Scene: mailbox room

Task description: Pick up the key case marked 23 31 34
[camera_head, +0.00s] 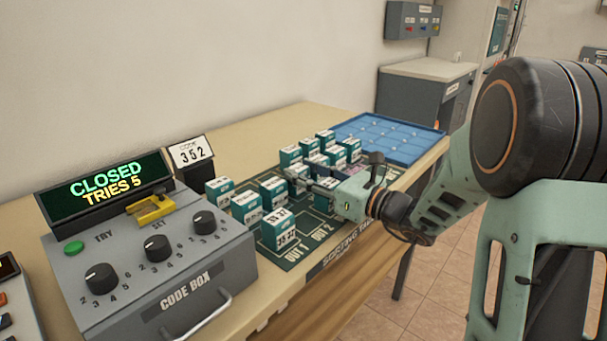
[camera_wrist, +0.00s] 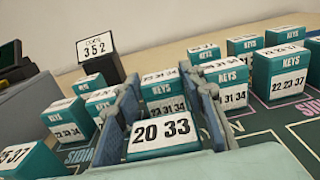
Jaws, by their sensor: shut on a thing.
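In the wrist view my gripper (camera_wrist: 165,112) has one finger on each side of a teal key case (camera_wrist: 165,132) whose white top label reads 20 33. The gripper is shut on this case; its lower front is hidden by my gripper. Just beyond it, partly between the fingers, stands a case (camera_wrist: 162,90) whose front label ends in 31 34. A case at the left (camera_wrist: 68,120) appears to read 23 31 34. Another ending in 31 34 (camera_wrist: 233,85) stands at the right. In the head view my gripper (camera_head: 312,184) is low among the cases.
Several teal cases stand close around my gripper on the green sorting mat (camera_head: 300,254). A blue compartment tray (camera_head: 420,148) lies behind. The grey code box (camera_head: 165,275) stands at the left, with a 352 card (camera_head: 190,152) behind it.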

